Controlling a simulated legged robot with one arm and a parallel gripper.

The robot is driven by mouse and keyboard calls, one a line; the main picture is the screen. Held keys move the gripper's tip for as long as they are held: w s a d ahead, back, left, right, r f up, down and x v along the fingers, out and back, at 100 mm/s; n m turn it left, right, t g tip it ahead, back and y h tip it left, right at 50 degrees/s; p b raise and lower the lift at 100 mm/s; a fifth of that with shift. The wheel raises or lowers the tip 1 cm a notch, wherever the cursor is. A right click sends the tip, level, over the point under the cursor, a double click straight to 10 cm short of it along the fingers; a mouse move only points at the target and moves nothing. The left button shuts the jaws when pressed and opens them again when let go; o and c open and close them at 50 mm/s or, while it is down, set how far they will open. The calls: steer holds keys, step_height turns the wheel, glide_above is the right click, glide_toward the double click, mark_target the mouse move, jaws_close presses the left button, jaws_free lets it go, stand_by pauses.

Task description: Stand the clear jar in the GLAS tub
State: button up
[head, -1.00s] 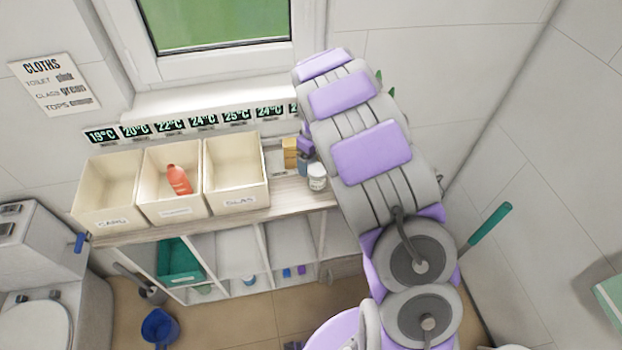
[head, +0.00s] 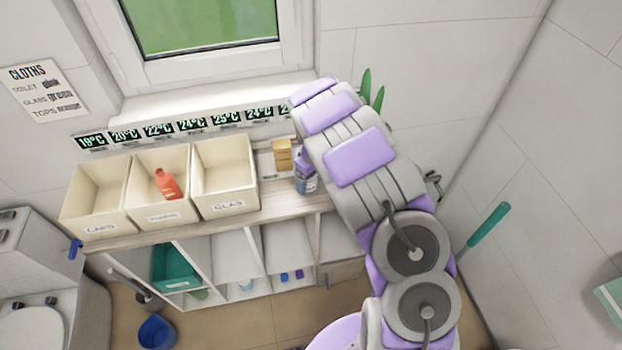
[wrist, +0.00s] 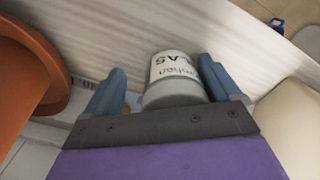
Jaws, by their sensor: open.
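The clear jar (wrist: 172,92), with a white label printed in dark letters, is between the two blue fingers of my gripper (wrist: 160,85) in the wrist view. The fingers are open, one on each side of it, and I cannot tell whether either touches. In the head view my gripper (head: 306,184) is low over the shelf top, right of the tubs, and mostly covers the jar. The GLAS tub (head: 232,208) is the rightmost of three cream tubs, just left of my gripper, and looks empty.
The middle tub (head: 165,217) holds a red bottle (head: 168,184); the left tub (head: 98,229) looks empty. A small tan box (head: 282,155) stands behind my gripper. An orange-brown round object (wrist: 30,65) is close on the left in the wrist view.

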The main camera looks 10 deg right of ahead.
steer(key=shift+a, duration=0.3)
steer(key=shift+c, duration=1.1)
steer(key=shift+a, duration=1.05)
steer(key=c, duration=0.4)
steer(key=shift+c, duration=1.1)
steer(key=shift+d, duration=1.05)
steer(key=c, duration=0.4)
